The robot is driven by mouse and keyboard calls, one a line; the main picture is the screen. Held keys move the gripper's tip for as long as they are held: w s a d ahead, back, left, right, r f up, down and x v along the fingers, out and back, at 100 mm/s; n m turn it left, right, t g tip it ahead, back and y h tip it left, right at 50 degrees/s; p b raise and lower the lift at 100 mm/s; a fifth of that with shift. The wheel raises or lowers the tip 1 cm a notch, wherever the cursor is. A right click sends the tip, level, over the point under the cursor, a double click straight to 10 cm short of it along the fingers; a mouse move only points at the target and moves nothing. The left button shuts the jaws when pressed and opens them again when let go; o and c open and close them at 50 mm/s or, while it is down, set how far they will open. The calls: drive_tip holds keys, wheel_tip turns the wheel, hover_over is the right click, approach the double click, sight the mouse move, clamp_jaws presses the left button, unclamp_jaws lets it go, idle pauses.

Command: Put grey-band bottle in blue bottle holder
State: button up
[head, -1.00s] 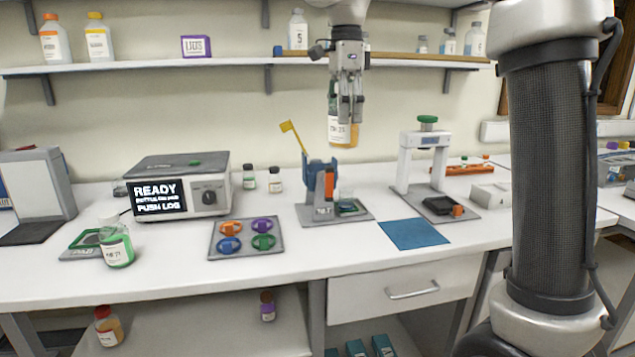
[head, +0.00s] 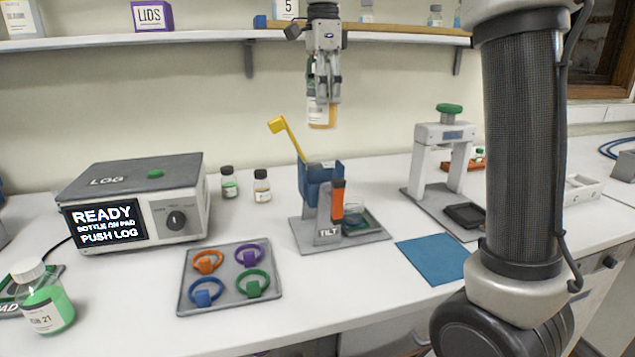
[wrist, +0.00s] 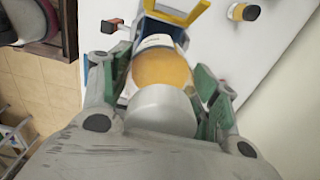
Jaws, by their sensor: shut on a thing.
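My gripper (head: 323,95) is shut on a bottle (head: 320,117) with amber contents and a white label. In the head view the bottle hangs roughly upright, apart from the blue bottle holder (head: 316,190) and above it in the picture. The holder sits on a grey stand marked TILT, with a yellow lever and an orange handle. In the wrist view the bottle (wrist: 160,72) lies between the green-padded fingers (wrist: 160,92), its pale grey top towards the camera. Blue and yellow parts show beyond it. A grey band cannot be told from the cap.
A grey plate (head: 188,298) with coloured rings lies left of the stand. Two small bottles (head: 262,187) stand behind. The logging box (head: 130,205) and a green bottle (head: 45,305) are at left. A blue mat (head: 432,258) and white press (head: 443,155) are at right.

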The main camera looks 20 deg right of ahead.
wheel_tip(320, 180, down, 17)
drive_tip(key=shift+f, duration=0.15)
drive_tip(key=shift+f, duration=0.15)
idle(0.3)
drive_tip(key=o, duration=1.3)
